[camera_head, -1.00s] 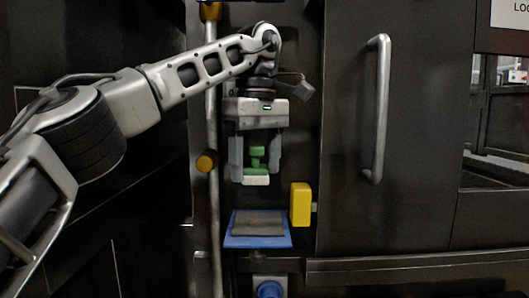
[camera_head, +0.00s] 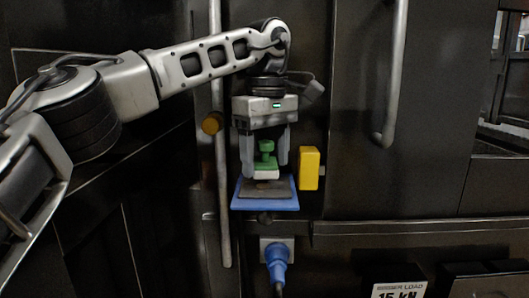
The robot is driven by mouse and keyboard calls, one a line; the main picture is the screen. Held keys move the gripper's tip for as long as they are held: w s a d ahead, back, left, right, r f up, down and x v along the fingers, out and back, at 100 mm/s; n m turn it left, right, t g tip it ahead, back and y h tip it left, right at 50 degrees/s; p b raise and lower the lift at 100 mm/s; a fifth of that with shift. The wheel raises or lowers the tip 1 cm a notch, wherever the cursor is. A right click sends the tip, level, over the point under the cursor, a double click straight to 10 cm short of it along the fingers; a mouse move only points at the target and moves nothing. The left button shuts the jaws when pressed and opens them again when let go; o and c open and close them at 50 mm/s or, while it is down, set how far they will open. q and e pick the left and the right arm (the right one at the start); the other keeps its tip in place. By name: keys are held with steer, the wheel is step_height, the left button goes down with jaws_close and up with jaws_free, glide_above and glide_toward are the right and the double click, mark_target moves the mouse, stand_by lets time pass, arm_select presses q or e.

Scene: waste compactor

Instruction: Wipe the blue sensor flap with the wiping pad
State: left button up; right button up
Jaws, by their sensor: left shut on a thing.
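The blue sensor flap (camera_head: 265,206) juts out from the dark machine front at the centre of the head view. A dark grey patch (camera_head: 266,190) covers much of its top. My left gripper (camera_head: 265,165) points down over the flap, shut on the green handle of the wiping pad (camera_head: 265,161). The pad's white underside is at or just above the rear part of the dark patch; I cannot tell whether it touches. My right gripper is not in view.
A yellow block (camera_head: 309,168) is fixed just right of the flap. Below is a blue plug (camera_head: 276,262) with a cable. A door handle (camera_head: 393,80) stands at right.

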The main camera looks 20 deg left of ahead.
arm_select(q)
steer(key=shift+f+b, duration=0.45)
steer(key=shift+f, duration=0.5)
stand_by(0.5)
steer(key=shift+a, duration=0.1)
